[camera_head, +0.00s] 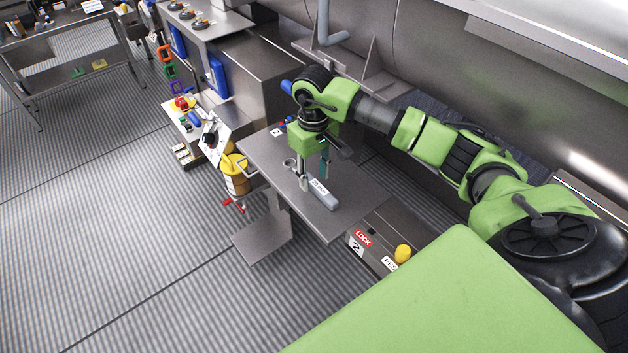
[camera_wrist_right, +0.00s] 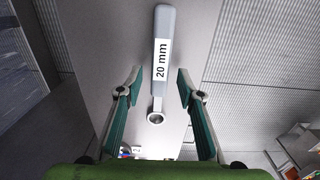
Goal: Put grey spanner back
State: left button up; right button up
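The grey spanner (camera_head: 323,194) lies flat on a small metal table (camera_head: 268,147). It has a grey handle with a white "20 mm" label and a silver ring end. In the right wrist view the spanner (camera_wrist_right: 162,25) runs lengthwise between the fingers, with its ring end nearer the palm. My right gripper (camera_head: 314,181) points down over the spanner. Its teal fingers are open in the wrist view (camera_wrist_right: 158,78), one on each side, with gaps to the spanner. Part of the shaft is hidden behind a finger in the head view. My left gripper is not in view.
A yellow container (camera_head: 236,178) with a red handle stands left of the table. A box with a red "LOCK" label (camera_head: 362,238) and a yellow knob (camera_head: 402,253) is below its front right edge. A large metal tank (camera_head: 470,95) stands behind my arm.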

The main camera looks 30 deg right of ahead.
aim_at(314, 182)
notch_tip(314, 182, up, 10)
jog(key=b, duration=0.2)
dwell(0.6)
